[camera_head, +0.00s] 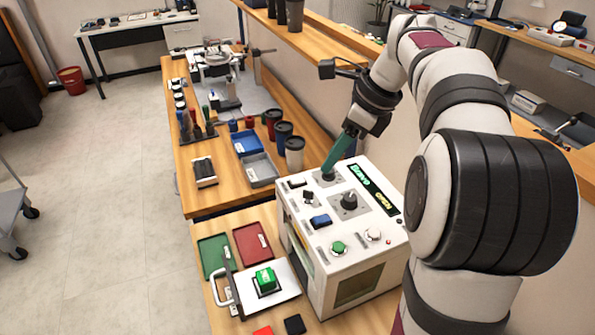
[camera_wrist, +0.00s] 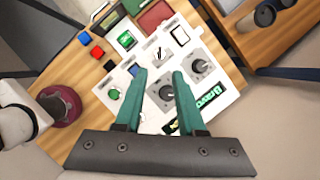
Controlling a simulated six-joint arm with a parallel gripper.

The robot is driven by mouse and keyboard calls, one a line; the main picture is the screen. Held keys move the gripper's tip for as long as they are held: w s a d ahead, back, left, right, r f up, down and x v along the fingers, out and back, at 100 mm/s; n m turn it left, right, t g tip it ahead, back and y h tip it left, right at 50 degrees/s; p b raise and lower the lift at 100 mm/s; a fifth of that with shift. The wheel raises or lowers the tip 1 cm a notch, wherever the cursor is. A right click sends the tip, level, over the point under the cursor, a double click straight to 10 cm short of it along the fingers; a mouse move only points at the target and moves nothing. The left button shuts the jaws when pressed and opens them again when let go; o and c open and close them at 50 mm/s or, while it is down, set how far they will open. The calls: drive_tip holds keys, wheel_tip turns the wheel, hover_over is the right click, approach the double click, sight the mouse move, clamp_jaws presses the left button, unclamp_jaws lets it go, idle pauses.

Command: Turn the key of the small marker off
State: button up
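The small marker (camera_head: 322,287) is a white box with a sloped control panel. Its panel carries two dark knobs on square grey plates: a far one (camera_head: 328,175) and a nearer one (camera_head: 349,201). In the wrist view these are the right knob (camera_wrist: 200,66) and the left knob (camera_wrist: 166,93). I cannot tell which is the key. My gripper (camera_head: 330,170) points down at the panel, its teal fingers overlapping the far knob. In the wrist view my gripper (camera_wrist: 159,72) has its fingers apart, with the left knob visible between them. Contact with either knob cannot be told.
A green block (camera_head: 265,279) sits on a plate at front left. Cups (camera_head: 294,153) stand behind the marker.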

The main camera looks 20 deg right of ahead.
sight(308, 191)
drive_tip(key=x, duration=1)
drive_tip(key=shift+w+a+f, duration=0.1)
drive_tip(key=shift+a+f, duration=0.05)
drive_tip(key=shift+f, duration=0.15)
clamp_jaws()
